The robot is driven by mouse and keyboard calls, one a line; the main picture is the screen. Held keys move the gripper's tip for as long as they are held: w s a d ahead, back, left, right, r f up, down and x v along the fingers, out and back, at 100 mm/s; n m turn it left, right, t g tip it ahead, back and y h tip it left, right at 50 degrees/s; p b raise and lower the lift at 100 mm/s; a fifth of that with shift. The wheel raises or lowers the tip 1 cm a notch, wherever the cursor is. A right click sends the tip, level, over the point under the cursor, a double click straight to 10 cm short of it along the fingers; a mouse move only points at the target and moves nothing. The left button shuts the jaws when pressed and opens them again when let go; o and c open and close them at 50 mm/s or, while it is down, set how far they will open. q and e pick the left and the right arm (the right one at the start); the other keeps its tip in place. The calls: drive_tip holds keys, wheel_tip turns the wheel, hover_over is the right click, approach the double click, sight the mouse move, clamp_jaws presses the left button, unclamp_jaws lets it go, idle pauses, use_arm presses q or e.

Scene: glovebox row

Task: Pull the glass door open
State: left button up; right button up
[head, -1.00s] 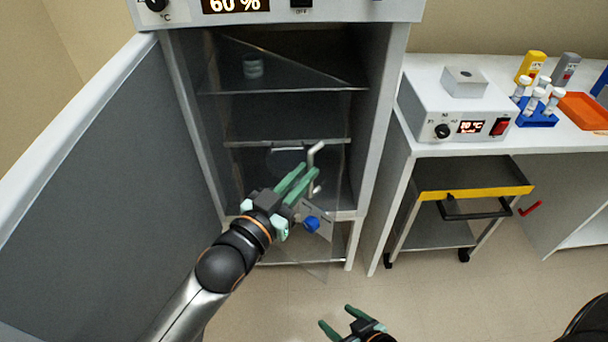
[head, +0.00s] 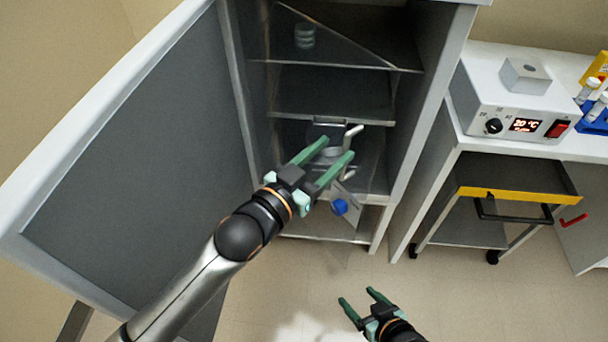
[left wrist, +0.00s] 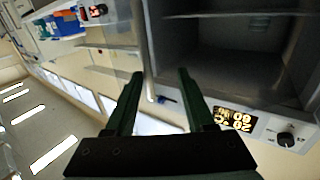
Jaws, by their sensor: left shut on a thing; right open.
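The clear glass door (head: 345,40) stands ajar on the tall grey cabinet (head: 420,95); its top edge slants out across the opening from the upper left. Its pale bar handle (head: 350,140) shows at my left gripper (head: 338,149). That gripper is shut on the handle, with the bar partly hidden behind a green finger. In the left wrist view the fingers (left wrist: 160,85) show in front of the dark cabinet inside (left wrist: 225,55), and the handle cannot be made out there. My right gripper (head: 358,300) is open and empty, low over the floor.
A grey panel (head: 130,140) with a white top edge stands at the left. A black cart (head: 510,180) with a yellow edge is under the white bench (head: 480,60) at the right, below a heater box (head: 510,95). Floor in front is clear.

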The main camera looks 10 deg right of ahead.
use_arm(q)
drive_tip(key=v, duration=1)
drive_tip(key=shift+s+a+b, duration=0.15)
drive_tip(key=shift+s+b, duration=0.15)
drive_tip(key=shift+b, duration=0.15)
